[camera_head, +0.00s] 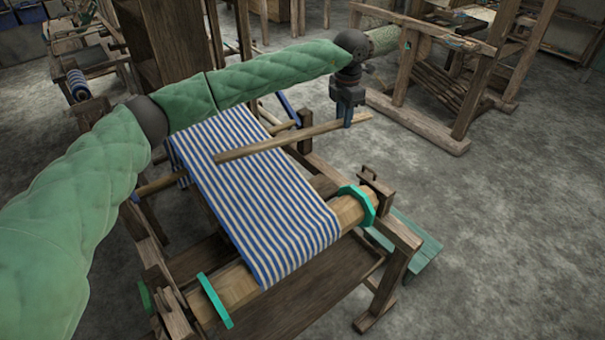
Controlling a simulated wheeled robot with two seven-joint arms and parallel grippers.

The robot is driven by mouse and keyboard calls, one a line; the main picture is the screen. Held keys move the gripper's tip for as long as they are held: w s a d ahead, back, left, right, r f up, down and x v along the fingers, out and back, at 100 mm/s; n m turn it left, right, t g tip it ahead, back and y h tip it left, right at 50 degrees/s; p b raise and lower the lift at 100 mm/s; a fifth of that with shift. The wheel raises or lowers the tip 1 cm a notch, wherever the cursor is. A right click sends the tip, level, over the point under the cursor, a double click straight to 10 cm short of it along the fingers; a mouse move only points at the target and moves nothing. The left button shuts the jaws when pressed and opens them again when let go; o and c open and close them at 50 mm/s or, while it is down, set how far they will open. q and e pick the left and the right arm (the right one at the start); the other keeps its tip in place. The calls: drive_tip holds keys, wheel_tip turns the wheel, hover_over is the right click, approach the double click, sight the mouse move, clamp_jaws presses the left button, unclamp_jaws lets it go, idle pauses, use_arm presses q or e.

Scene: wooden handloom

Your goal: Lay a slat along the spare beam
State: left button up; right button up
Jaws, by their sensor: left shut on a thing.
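My left gripper (347,118) is shut on a long, thin wooden slat (280,142), close to its right end. The slat is held across and above the blue-and-white striped cloth (250,190), with its left end over the cloth. The cloth runs down over a thick wooden beam (235,287) at the near side of the loom. Teal rings (357,203) sit near both ends of this beam. No label shows which beam is the spare one. My right gripper is out of view.
The loom's wooden frame (398,262) surrounds the beam, and a teal bench (420,246) stands to its right. Another loom (478,85) stands at the back right. A small roller with striped cloth (78,85) is at the far left. Bare floor lies to the right.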

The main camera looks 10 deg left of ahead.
use_arm(q)
drive_tip(key=s+a+f+n, duration=0.2)
drive_tip(key=a+f, duration=0.4)
drive_tip(key=f, duration=0.6)
drive_tip(key=p, duration=0.3)
hover_over(329, 216)
drive_tip(key=w+a, duration=0.5)
drive_tip(key=shift+f, duration=5.1)
drive_tip(key=shift+s+d+f+n, duration=0.3)
drive_tip(key=shift+s+d+f, duration=0.35)
drive_tip(key=shift+s+d, duration=0.4)
drive_tip(key=shift+s+d+f+b, duration=0.3)
drive_tip(key=shift+s+d, duration=0.45)
drive_tip(key=shift+s+d+f, duration=0.1)
drive_tip(key=shift+s+d, duration=0.4)
drive_tip(key=shift+s, duration=0.05)
drive_tip(key=shift+s+d+f, duration=0.1)
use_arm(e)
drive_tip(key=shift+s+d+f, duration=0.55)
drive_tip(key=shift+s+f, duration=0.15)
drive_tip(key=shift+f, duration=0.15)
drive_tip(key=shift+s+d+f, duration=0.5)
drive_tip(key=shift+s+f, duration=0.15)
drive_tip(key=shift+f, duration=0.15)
